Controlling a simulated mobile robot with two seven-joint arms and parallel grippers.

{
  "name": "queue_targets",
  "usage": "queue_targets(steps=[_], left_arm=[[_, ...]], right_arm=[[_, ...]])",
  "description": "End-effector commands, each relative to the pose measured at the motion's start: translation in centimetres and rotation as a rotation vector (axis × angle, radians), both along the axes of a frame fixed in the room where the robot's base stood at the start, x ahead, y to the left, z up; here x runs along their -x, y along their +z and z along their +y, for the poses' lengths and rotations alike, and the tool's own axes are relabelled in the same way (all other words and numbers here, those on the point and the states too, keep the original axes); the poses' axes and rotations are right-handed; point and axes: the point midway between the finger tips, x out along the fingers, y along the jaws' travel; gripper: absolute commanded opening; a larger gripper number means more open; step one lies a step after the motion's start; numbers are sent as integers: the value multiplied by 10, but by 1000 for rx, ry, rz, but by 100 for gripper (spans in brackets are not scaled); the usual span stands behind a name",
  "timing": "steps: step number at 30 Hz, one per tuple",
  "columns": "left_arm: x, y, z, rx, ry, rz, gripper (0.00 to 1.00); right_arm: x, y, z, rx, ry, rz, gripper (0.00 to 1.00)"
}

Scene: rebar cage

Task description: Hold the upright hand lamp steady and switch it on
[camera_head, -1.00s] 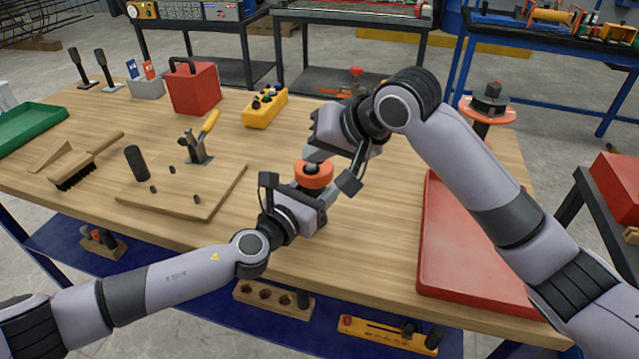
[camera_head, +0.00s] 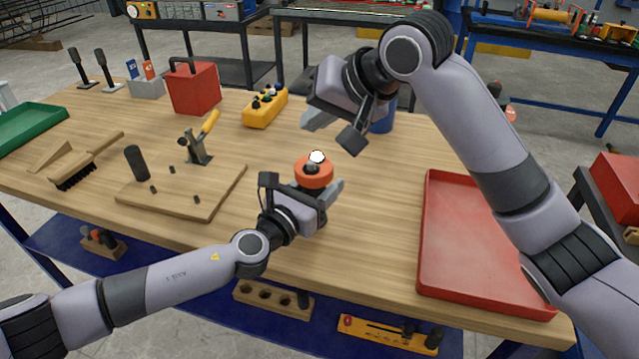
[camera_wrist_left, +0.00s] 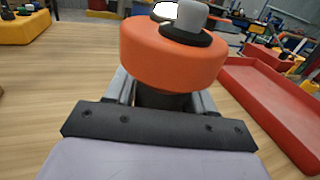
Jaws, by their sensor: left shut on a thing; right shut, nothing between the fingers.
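The hand lamp (camera_head: 314,174) stands upright near the middle of the wooden table, with an orange ring-shaped head and a bright white spot on its top. The lamp also shows in the left wrist view (camera_wrist_left: 172,58), with a grey knob and part of a bright white patch on top and a dark body below. My left gripper (camera_head: 325,200) is shut on the lamp's body, just under the orange head. My right gripper (camera_head: 312,124) is shut and empty, raised above and behind the lamp, apart from it.
An empty red tray (camera_head: 430,235) lies on the right of the table. A wooden board with a clamp (camera_head: 180,190), a brush (camera_head: 85,165), a red box (camera_head: 194,90) and a yellow button box (camera_head: 264,107) stand left and back. A blue container (camera_head: 384,120) is partly hidden behind my right gripper.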

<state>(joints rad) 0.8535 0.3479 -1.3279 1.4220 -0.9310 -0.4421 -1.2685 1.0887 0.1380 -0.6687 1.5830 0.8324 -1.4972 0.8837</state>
Motion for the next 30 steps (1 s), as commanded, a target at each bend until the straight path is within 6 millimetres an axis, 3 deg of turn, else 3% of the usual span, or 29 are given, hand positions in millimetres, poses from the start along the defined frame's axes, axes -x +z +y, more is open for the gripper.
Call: queue_targets(steps=[13,14,15,16,30], left_arm=[[1,-1,0,-2,-1,2,12],[1,-1,0,-2,-1,2,64],[1,-1,0,-2,-1,2,76],[0,-1,0,-2,0,2,84],[8,-1,6,0,-1,3,84]], right_arm=[[0,5,0,1,-1,0,0],[0,5,0,1,-1,0,0],[0,5,0,1,-1,0,0],[0,5,0,1,-1,0,0],[0,5,0,1,-1,0,0]])
